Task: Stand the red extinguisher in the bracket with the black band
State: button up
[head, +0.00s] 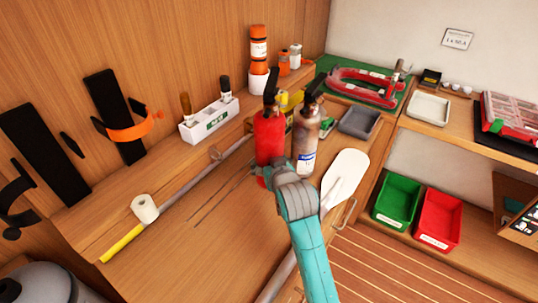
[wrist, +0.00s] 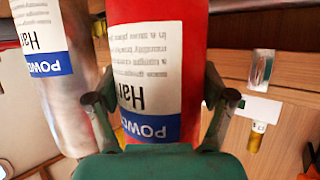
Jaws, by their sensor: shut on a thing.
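The red extinguisher (head: 269,138) with a black top is upright over the wooden worktop; I cannot tell whether its base touches it. In the wrist view its red body and white-and-blue label (wrist: 150,70) fill the middle. My gripper (wrist: 160,112) is shut around it, one finger on each side; in the head view my teal arm hides the fingers. A black bracket plate (head: 46,152) is on the wood wall at the left, with curved black band pieces (head: 17,190) beside it. A second bracket plate has an orange band (head: 132,131).
A silver extinguisher (head: 306,142) stands close to the red one, also in the wrist view (wrist: 50,70). A white paddle (head: 345,178) is at right.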

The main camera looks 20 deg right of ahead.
jog(key=shift+f, duration=1.95)
jog(key=o, duration=1.1)
jog(key=shift+f, duration=0.35)
jog(key=o, duration=0.3)
jog(key=shift+o, duration=0.2)
jog(key=shift+r, duration=0.1)
